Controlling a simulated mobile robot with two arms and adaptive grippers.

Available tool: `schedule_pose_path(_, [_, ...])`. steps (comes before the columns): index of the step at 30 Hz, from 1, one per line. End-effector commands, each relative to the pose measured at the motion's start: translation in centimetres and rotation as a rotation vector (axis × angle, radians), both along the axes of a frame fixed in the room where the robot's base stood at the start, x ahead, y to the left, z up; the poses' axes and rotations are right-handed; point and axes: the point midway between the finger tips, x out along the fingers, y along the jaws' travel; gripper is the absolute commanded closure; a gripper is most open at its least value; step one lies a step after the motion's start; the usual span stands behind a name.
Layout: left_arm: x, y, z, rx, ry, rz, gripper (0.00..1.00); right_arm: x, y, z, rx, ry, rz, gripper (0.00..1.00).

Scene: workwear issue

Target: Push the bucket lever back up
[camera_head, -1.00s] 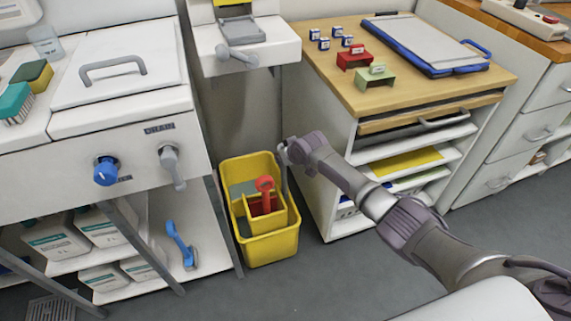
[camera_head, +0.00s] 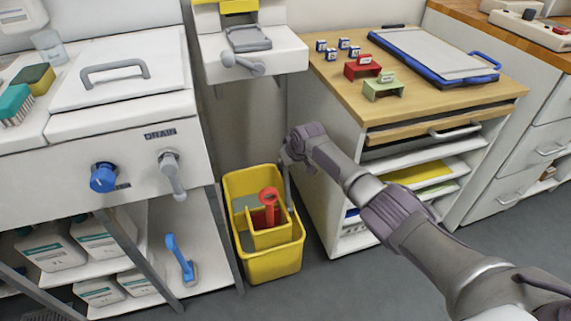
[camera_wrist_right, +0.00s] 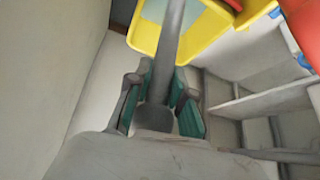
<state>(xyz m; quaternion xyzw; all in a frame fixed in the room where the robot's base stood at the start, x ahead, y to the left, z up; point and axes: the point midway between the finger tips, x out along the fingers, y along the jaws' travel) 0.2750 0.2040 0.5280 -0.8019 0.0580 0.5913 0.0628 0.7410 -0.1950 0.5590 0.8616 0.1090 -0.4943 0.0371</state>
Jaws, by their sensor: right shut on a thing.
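The yellow mop bucket (camera_head: 273,264) stands on the floor between the sink unit and the white cabinet. Its grey lever (camera_head: 287,187) stands upright at the bucket's right side. It also shows in the wrist view (camera_wrist_right: 173,40), running from the bucket (camera_wrist_right: 190,48) to a rounded grey end between my fingers. My right gripper (camera_head: 287,158) is at the lever's top, above the bucket's back right corner. In the wrist view its green-padded fingers (camera_wrist_right: 160,108) are shut around the lever's end. My left gripper is out of view.
A red handle (camera_head: 268,200) stands in the bucket's inner compartment. The white cabinet (camera_head: 325,170) is close on the right, the sink unit's leg (camera_head: 226,240) close on the left. A wall dispenser (camera_head: 270,60) with a grey handle is above. Grey floor (camera_head: 345,290) is free in front.

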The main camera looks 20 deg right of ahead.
Motion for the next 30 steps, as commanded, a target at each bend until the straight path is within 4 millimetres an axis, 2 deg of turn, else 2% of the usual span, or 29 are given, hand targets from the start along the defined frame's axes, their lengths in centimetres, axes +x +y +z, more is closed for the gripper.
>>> schedule_pose_path(4, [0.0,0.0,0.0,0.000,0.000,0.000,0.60,0.4,0.1,0.5,0.004,-0.014,-0.002,1.00])
schedule_pose_path(5, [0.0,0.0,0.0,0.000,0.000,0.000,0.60,0.4,0.1,0.6,0.004,-0.014,-0.002,0.77])
schedule_pose_path(9, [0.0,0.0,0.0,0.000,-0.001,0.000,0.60,0.4,0.1,0.6,0.005,-0.015,-0.002,0.54])
schedule_pose_path(22, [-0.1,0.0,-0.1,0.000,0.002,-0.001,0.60,0.0,-0.1,0.5,0.002,-0.007,-0.001,0.53])
schedule_pose_path(30, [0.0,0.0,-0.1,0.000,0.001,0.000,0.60,-1.4,-0.5,3.1,0.001,-0.011,0.001,0.53])
